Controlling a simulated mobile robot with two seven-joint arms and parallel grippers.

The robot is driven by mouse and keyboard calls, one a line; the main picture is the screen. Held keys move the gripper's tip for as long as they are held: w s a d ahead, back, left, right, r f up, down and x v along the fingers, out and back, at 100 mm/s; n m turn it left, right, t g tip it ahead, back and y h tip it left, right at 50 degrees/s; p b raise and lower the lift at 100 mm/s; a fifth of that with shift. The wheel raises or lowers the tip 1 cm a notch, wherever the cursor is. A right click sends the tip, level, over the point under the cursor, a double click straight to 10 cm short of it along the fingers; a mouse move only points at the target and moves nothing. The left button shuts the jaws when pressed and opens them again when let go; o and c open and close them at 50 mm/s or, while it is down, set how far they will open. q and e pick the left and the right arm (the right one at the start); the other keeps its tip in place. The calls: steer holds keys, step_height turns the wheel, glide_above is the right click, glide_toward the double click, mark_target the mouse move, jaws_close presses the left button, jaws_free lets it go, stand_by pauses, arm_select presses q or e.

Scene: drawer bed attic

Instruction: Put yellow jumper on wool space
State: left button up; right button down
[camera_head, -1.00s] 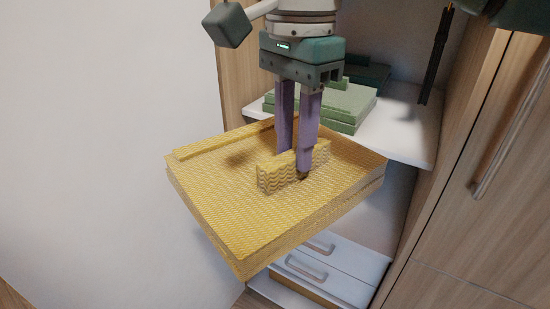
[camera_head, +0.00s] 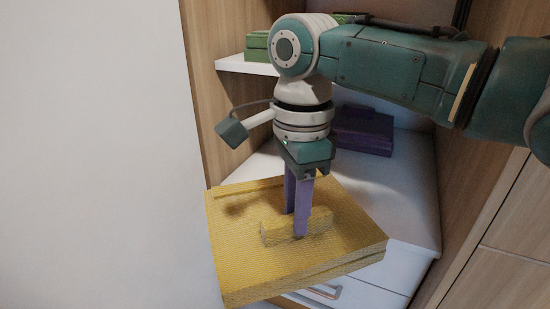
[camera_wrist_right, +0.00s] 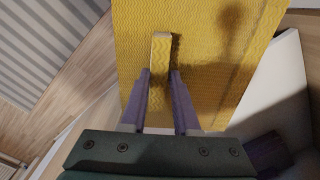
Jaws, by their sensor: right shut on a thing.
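The yellow jumper (camera_head: 345,240) is a flat, folded, knitted block with a raised ridge on top. It is held slightly tilted in front of a white shelf in the head view. My right gripper (camera_head: 299,230) points down and its purple fingers are shut on the ridge. The right wrist view also shows the jumper (camera_wrist_right: 205,75) filling the upper middle, with the ridge between the fingertips (camera_wrist_right: 160,75). No label for the wool space can be read. My left gripper is not in view.
A purple folded item (camera_head: 364,130) lies at the back of the white shelf (camera_head: 408,190). Green folded items (camera_head: 257,46) lie on a higher shelf. Wooden side panels flank the opening, and a drawer handle (camera_head: 322,292) shows below the jumper.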

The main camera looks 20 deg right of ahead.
steer(key=d+f+b, duration=0.3)
steer(key=d+b, duration=0.2)
steer(key=d, duration=0.9)
steer(key=shift+w+f, duration=0.2)
steer(key=shift+w, duration=0.25)
steer(key=shift+d, duration=0.15)
steer(key=shift+f, duration=0.15)
steer(key=c, duration=0.7)
jaws_free()
steer(key=shift+o, duration=0.2)
